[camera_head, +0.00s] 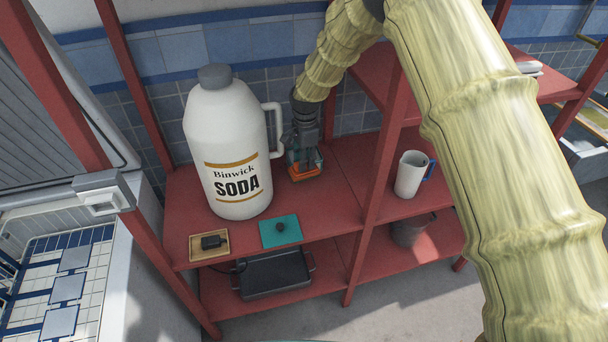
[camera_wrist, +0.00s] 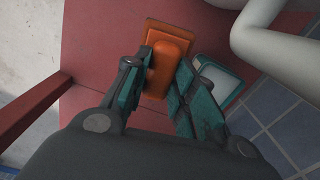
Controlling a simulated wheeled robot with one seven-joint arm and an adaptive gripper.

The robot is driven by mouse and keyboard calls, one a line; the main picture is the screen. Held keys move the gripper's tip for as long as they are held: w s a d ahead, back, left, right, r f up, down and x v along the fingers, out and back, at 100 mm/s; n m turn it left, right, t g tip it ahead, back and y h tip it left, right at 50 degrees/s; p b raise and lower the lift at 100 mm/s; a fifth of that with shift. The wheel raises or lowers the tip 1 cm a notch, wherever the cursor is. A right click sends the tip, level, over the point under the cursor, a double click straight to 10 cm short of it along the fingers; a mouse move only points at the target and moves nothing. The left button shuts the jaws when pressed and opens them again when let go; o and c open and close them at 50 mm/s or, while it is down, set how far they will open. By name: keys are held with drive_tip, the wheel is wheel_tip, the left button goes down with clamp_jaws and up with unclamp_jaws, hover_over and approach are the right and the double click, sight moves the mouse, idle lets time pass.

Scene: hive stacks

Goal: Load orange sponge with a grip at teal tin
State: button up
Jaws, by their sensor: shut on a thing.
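My gripper (camera_head: 305,160) reaches down to the red shelf, right of the big white jug. It is shut on the orange sponge (camera_head: 309,176), a flat block with a raised orange grip. In the wrist view the sponge (camera_wrist: 157,92) shows between the teal-padded fingers (camera_wrist: 163,70), its far end beyond the tips. Whether it touches the shelf I cannot tell. A small teal-rimmed tin with a pale inside (camera_wrist: 234,87) lies just right of the sponge in the wrist view, partly hidden by the right finger. In the head view my gripper mostly hides that spot.
The white soda jug (camera_head: 225,140) stands close left, its handle near my gripper. A teal square with a dark knob (camera_head: 293,232) and a wooden tray (camera_head: 196,253) with a dark item lie at the front.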

drive_tip(key=shift+w+r+m+p, duration=0.8)
drive_tip(key=shift+w+r+p, duration=1.05)
drive_tip(key=shift+w, duration=4.7)
drive_tip(key=shift+a+f+b, duration=0.15)
drive_tip(key=shift+f+b, duration=0.45)
drive_tip(key=shift+f, duration=0.65)
drive_tip(key=shift+a+f+b, duration=0.15)
drive_tip(key=shift+f+b, duration=0.45)
drive_tip(key=shift+f, duration=0.65)
drive_tip(key=shift+f+b, duration=0.65)
drive_tip(key=shift+f, duration=0.3)
drive_tip(key=shift+f+b, duration=0.4)
drive_tip(key=shift+r, duration=0.15)
wheel_tip(320, 180, up, 8)
drive_tip(key=p, duration=0.2)
drive_tip(key=shift+p, duration=0.35)
